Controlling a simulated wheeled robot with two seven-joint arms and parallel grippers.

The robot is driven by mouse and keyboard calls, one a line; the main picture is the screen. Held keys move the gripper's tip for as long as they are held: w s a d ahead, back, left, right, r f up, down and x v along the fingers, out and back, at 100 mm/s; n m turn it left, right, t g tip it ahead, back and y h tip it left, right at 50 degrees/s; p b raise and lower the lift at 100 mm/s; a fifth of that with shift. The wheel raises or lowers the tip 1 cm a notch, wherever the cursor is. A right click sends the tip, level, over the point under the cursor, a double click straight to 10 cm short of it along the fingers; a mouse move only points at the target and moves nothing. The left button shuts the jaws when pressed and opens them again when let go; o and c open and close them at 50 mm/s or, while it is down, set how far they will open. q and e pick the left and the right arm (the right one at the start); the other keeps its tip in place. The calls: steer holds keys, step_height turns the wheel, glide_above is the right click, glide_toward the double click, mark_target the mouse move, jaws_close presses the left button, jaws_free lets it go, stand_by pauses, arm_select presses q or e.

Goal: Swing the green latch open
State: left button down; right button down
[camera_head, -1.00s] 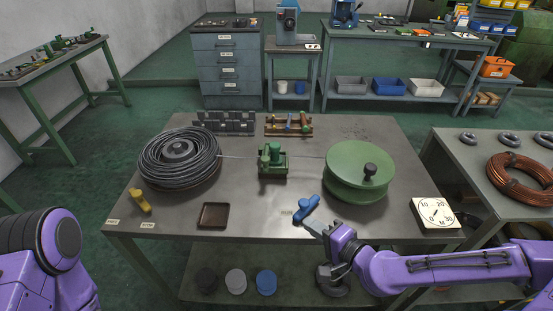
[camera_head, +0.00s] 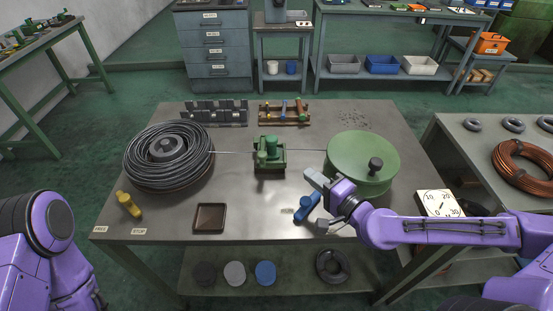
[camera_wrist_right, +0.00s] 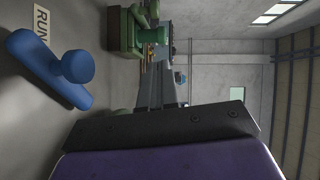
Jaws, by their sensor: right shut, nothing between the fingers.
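A small green machine (camera_head: 269,155) with upright green parts on top stands in the middle of the table. It also shows at the top of the right wrist view (camera_wrist_right: 122,32). I cannot clearly tell which of its green parts is the latch. My right gripper (camera_head: 316,180) is shut and empty. It is above the table, in front and to the right of the green machine, apart from it and near the green drum (camera_head: 350,157). Only my left arm shows at the left edge; its gripper is out of view.
A blue lever (camera_head: 306,209) lies just below my right gripper; the wrist view shows its RUN label (camera_wrist_right: 40,27). A wire coil (camera_head: 150,172) sits left, with thin wire running through the machine to the drum. A yellow lever (camera_head: 128,205) and tray (camera_head: 209,219) are in front.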

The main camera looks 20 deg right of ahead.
steer(key=s+a+p+x, duration=0.1)
steer(key=a+p+x, duration=0.1)
steer(key=x, duration=0.9)
steer(key=shift+w+a+f, duration=0.2)
steer(key=shift+w+a, duration=0.1)
steer(key=shift+a, duration=0.1)
